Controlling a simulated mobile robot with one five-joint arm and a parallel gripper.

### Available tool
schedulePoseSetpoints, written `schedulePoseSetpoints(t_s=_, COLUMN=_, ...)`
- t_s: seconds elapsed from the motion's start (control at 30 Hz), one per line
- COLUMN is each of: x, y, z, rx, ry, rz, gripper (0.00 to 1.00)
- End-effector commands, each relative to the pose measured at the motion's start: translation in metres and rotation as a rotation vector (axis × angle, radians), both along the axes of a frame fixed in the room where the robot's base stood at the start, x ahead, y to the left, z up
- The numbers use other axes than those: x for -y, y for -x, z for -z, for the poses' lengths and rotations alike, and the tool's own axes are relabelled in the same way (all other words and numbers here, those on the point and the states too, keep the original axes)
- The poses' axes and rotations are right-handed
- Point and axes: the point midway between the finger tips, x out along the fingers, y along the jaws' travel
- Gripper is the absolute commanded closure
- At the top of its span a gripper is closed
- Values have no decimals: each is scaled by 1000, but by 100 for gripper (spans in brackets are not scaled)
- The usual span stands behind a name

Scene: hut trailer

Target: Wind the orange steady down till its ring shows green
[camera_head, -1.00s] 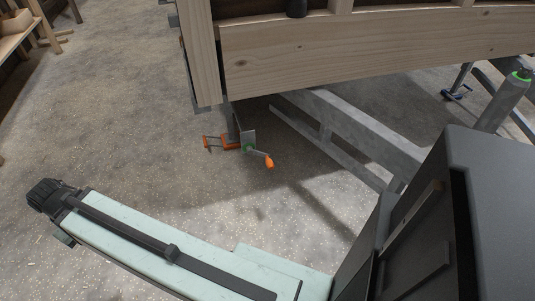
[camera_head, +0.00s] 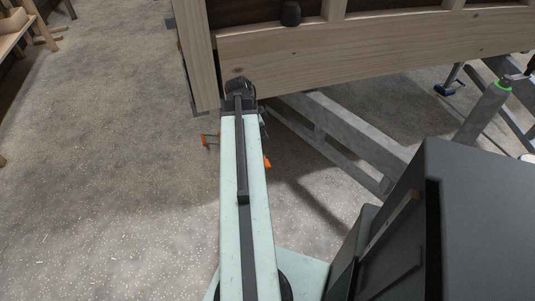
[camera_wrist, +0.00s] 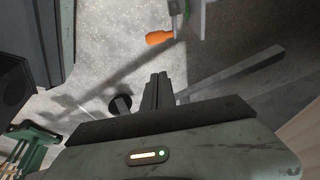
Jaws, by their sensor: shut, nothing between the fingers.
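The orange steady (camera_head: 207,140) stands under the front corner of the timber hut. My arm covers its middle in the head view, so its ring is hidden there. The orange crank handle (camera_head: 267,161) shows just right of my arm. In the wrist view the orange handle (camera_wrist: 159,38) is near the top centre, on a grey metal crank. My gripper (camera_wrist: 158,78) is shut and empty, its fingers apart from the handle in that picture. In the head view my wrist end (camera_head: 240,88) overlaps the hut's lower timber; the fingers are not clear there.
Grey trailer rails (camera_head: 335,125) run under the hut to the right of the steady. A blue-footed steady (camera_head: 450,89) and a grey post with a green ring (camera_head: 503,85) stand further right. Bare floor (camera_head: 110,190) lies open to the left.

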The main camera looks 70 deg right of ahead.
Motion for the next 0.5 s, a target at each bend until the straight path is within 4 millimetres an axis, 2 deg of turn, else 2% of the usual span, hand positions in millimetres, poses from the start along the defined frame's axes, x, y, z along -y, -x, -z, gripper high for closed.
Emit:
schedulePoseSetpoints(t_s=0.17, x=1, y=0, z=8, rx=0, ry=-1, rz=-2, gripper=100)
schedulePoseSetpoints(t_s=0.27, x=3, y=3, z=20, rx=0, ry=-1, rz=-2, gripper=100)
schedulePoseSetpoints(t_s=0.5, x=12, y=14, z=67, rx=0, ry=-2, rz=-4, gripper=100)
